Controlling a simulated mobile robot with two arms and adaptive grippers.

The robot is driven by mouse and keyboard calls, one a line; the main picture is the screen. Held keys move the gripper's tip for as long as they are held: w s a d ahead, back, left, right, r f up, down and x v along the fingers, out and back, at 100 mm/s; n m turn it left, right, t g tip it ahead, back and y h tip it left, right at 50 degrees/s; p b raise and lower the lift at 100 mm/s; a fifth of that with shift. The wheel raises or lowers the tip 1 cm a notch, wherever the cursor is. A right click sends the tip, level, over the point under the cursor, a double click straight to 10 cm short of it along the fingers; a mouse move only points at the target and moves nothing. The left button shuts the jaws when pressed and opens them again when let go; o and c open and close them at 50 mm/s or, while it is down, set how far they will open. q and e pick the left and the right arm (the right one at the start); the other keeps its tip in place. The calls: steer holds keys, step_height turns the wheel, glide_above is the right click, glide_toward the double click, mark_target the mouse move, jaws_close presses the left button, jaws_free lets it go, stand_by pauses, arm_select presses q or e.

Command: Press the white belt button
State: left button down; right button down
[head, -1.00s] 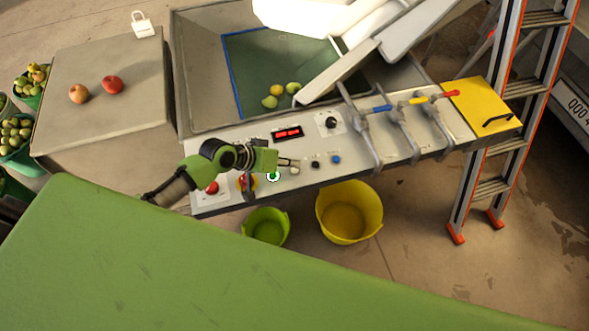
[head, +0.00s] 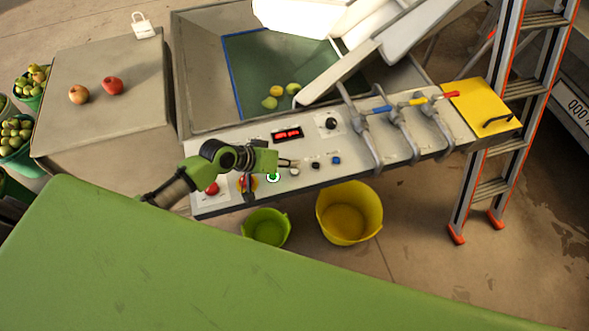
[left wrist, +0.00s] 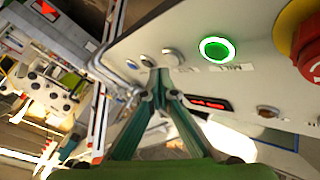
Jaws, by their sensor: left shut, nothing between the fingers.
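The white belt button (head: 295,172) is on the front control panel (head: 380,153), between a green-lit button (head: 273,177) and a black button (head: 315,165). My left gripper (head: 294,163) is shut and empty, its tip right by the white button in the head view. In the left wrist view the closed fingertips (left wrist: 162,72) lie just below the white button (left wrist: 172,57), and the green-lit button (left wrist: 216,49) is to its right. I cannot tell whether the fingertips touch the button. My right gripper is out of view.
A red emergency stop (head: 247,183) on yellow and a red button (head: 212,188) sit left on the panel. A blue button (head: 336,160) and valve levers are to the right. A green bucket (head: 266,227) and a yellow bucket (head: 349,212) stand below the panel.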

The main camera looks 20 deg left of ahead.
arm_select(q)
steer(key=shift+f, duration=0.15)
steer(key=shift+f, duration=0.3)
